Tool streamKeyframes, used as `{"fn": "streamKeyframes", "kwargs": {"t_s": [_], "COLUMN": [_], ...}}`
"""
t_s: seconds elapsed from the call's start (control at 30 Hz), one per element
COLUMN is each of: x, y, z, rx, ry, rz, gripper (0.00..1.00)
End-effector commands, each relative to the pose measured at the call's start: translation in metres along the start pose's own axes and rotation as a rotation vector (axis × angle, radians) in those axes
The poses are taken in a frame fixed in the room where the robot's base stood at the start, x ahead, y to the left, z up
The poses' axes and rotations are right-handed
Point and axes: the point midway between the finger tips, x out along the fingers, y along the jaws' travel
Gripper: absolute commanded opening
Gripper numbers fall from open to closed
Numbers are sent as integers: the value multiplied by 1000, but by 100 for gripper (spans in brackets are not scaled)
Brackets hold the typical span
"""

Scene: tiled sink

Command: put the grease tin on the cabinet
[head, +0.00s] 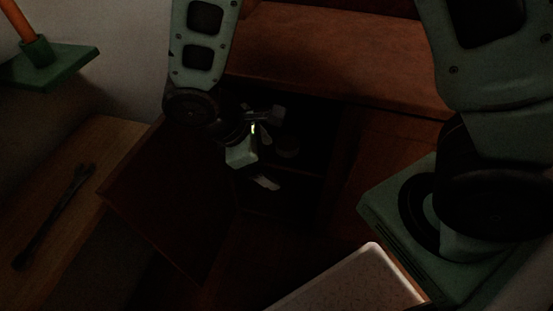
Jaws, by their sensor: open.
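The wooden cabinet (330,58) stands in the middle, with its top bare where it shows and one door (172,205) swung open to the left. My gripper (267,162) is at the dark opening under the top, behind the open door's edge. Its pale fingers are apart and I see nothing held between them. A dim, rounded thing (287,148) shows inside, just right of my gripper; it may be the grease tin, but it is too dark to tell. The rest of the interior is mostly in shadow.
A wrench (53,218) lies on a wooden surface (112,133) at the left. A pale speckled slab (350,285) is at the bottom. The open door stands close to my arm.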

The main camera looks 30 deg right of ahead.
Motion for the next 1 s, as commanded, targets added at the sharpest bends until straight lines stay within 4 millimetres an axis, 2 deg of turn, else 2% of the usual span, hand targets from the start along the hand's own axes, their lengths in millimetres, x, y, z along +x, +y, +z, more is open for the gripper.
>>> {"fn": "streamKeyframes", "kwargs": {"t_s": [0.03, 0.2, 0.43, 0.7, 1.0], "x": [-14, -50, -87, -104, -105], "y": [-8, -37, -72, -92, -94], "z": [7, 25, 49, 62, 63], "rx": [45, 180, 356, 472, 482], "ry": [50, 198, 379, 490, 499], "rz": [-26, -114, -203, -250, -254], "gripper": [89, 89, 89, 89, 89]}}
